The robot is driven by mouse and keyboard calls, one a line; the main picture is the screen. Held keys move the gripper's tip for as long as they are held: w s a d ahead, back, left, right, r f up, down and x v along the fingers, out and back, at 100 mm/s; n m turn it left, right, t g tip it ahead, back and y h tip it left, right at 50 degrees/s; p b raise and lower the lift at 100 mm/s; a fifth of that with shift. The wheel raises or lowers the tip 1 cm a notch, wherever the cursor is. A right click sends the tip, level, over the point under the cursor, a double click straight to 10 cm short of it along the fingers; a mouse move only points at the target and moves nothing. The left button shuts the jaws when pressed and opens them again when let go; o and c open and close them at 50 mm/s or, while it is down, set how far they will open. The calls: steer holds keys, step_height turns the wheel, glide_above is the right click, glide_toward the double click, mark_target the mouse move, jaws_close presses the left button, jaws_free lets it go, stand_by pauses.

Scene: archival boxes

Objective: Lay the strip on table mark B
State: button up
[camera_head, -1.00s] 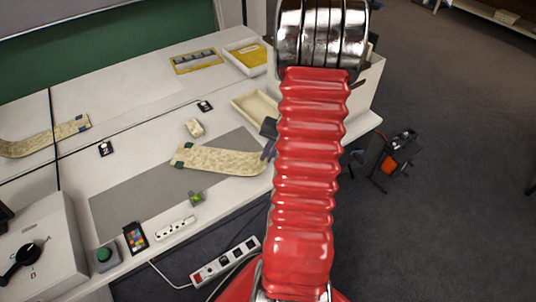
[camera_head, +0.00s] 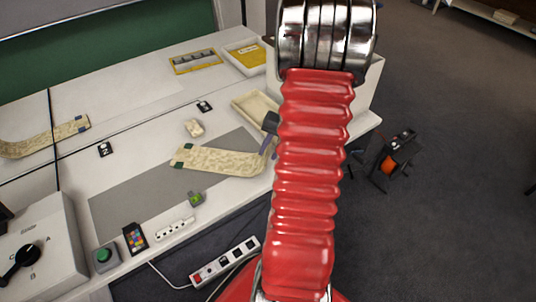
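A beige mottled strip (camera_head: 215,160) with a dark green left end lies partly on the grey mat (camera_head: 125,205). Its right end bends upward to my gripper (camera_head: 267,147), whose purple finger and dark body show beside my red arm. The fingers appear shut on that raised end; my arm hides part of it.
A similar strip (camera_head: 40,140) lies at far left. A small pale block (camera_head: 194,127), a cream tray (camera_head: 250,104) and a yellow-lined tray (camera_head: 248,55) stand behind the mat.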

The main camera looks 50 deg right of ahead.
steer(key=v, duration=0.9)
steer(key=shift+r, duration=0.3)
steer(key=shift+s+d, duration=0.1)
steer(key=shift+s, duration=0.05)
steer(key=w+a+r+n, duration=0.2)
steer(key=a+r, duration=0.1)
steer(key=a, duration=0.4)
steer(key=w+a+r+n+h, duration=0.1)
steer(key=w+a+r+n, duration=0.1)
steer(key=a+r, duration=0.3)
steer(key=w+a+r+n, duration=0.1)
steer(key=a+r+n, duration=0.1)
steer(key=a, duration=0.6)
steer(key=s+a+r+n+t, duration=0.1)
steer(key=s+a+r+n, duration=0.1)
steer(key=a, duration=0.7)
steer(key=s+a+r+n+t+h, duration=0.1)
steer(key=s+a+r+n, duration=0.2)
steer(key=a, duration=0.6)
steer(key=shift+s+r+n, duration=0.25)
steer(key=shift+s+n, duration=0.35)
steer(key=shift+s, duration=0.5)
steer(key=shift+o, duration=0.5)
